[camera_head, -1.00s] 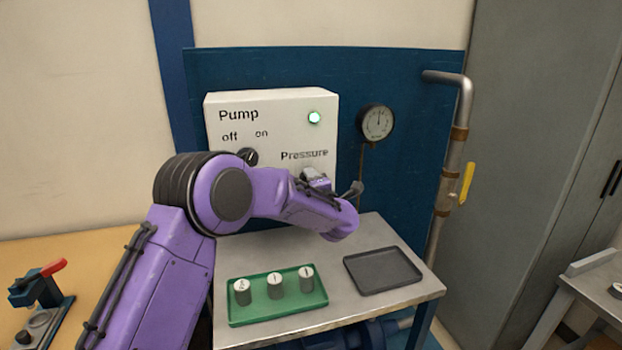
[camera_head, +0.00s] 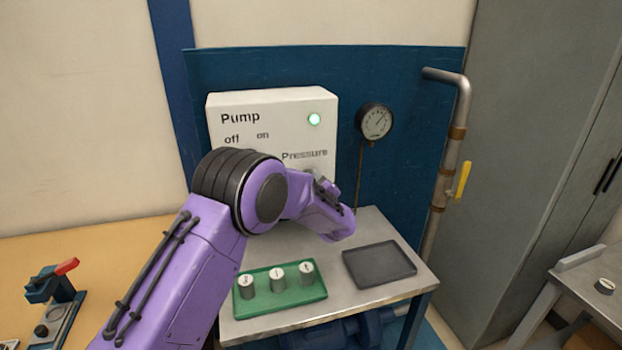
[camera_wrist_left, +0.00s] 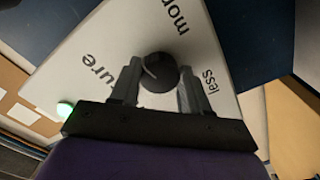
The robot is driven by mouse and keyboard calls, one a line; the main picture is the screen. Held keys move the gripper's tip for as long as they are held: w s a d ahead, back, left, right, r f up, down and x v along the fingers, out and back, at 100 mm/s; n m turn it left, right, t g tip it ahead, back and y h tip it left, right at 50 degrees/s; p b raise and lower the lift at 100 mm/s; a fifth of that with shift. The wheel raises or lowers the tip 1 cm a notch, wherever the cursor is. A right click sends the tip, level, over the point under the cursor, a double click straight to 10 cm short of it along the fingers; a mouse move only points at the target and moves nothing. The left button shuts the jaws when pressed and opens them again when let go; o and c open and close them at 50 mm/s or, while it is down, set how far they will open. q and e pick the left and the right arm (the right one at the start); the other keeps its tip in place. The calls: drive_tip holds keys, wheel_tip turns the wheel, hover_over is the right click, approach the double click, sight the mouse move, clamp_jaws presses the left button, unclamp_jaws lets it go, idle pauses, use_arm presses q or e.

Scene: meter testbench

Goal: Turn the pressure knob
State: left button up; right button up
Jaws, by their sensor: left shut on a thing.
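The black round pressure knob (camera_wrist_left: 158,72) sits on the white pump panel (camera_head: 270,120), with "more" and "less" printed near it in the left wrist view. My left gripper (camera_wrist_left: 159,80) is shut on the knob, one finger on each side. In the head view my purple left arm hides the knob and most of the gripper. The pressure gauge (camera_head: 374,121) hangs right of the panel, its needle pointing to the upper right. A green lamp (camera_head: 314,119) is lit on the panel. My right gripper is not in view.
Below the panel, a metal bench (camera_head: 340,262) carries a green tray (camera_head: 280,308) with several labelled grey cylinders and an empty dark tray (camera_head: 379,266). A pipe with a yellow lever (camera_head: 463,180) stands at the right. My arm covers the pump switch.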

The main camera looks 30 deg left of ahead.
use_arm(q)
drive_tip(key=shift+f+m+p, duration=0.1)
drive_tip(key=shift+m+p, duration=0.2)
drive_tip(key=shift+m, duration=0.5)
drive_tip(key=shift+f, duration=0.1)
drive_tip(key=o, duration=1.1)
drive_tip(key=shift+c, duration=0.2)
drive_tip(key=b+v, duration=0.3)
drive_tip(key=v, duration=0.7)
drive_tip(key=shift+s+d, duration=0.2)
